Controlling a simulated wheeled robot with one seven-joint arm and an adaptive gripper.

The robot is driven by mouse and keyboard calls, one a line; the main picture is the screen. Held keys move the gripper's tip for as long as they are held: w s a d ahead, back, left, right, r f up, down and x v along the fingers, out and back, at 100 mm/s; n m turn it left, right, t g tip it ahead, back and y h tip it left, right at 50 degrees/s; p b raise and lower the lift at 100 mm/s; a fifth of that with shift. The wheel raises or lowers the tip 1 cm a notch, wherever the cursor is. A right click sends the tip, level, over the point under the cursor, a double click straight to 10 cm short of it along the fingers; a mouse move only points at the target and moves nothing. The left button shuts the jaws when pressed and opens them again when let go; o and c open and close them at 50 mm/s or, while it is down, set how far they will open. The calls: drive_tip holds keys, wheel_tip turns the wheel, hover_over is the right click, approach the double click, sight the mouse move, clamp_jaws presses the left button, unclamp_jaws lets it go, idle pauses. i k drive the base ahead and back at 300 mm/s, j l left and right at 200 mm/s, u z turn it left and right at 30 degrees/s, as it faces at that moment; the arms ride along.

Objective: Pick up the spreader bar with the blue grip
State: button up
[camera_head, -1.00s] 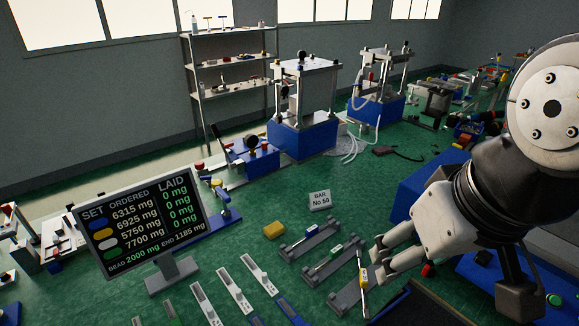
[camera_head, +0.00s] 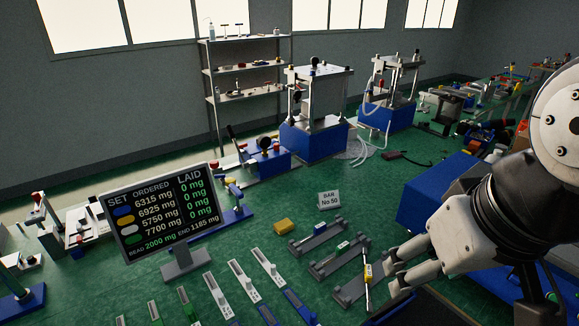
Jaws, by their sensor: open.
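My gripper (camera_head: 392,272) is open at the right, its fingers pointing left beside the cradles. A thin bar with a yellow grip (camera_head: 368,273) is just left of the fingertips, at the nearest cradle (camera_head: 346,294). I cannot tell whether the fingers touch it. A small light-and-green piece (camera_head: 343,245) shows at the middle cradle (camera_head: 322,269). The far cradle (camera_head: 305,245) lies behind them. I cannot clearly make out a bar with a blue grip; it may be hidden or too small to tell.
A "BAR No 50" sign (camera_head: 329,200) and a yellow block (camera_head: 283,226) stand behind the cradles. A display screen (camera_head: 165,212) stands at the left. Several scale strips (camera_head: 242,281) lie in front. A large blue box (camera_head: 432,192) is close behind my gripper.

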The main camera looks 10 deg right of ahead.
sight(320, 228)
drive_tip(key=k+z, duration=0.1)
drive_tip(key=z, duration=1.9)
drive_tip(key=u, duration=1.9)
drive_tip(key=i+j, duration=0.1)
drive_tip(key=i+j+z, duration=0.1)
drive_tip(key=j, duration=0.25)
drive_tip(key=i+j+z, duration=0.15)
drive_tip(key=j, duration=0.2)
drive_tip(key=i+j+z, duration=0.1)
drive_tip(key=j, duration=0.25)
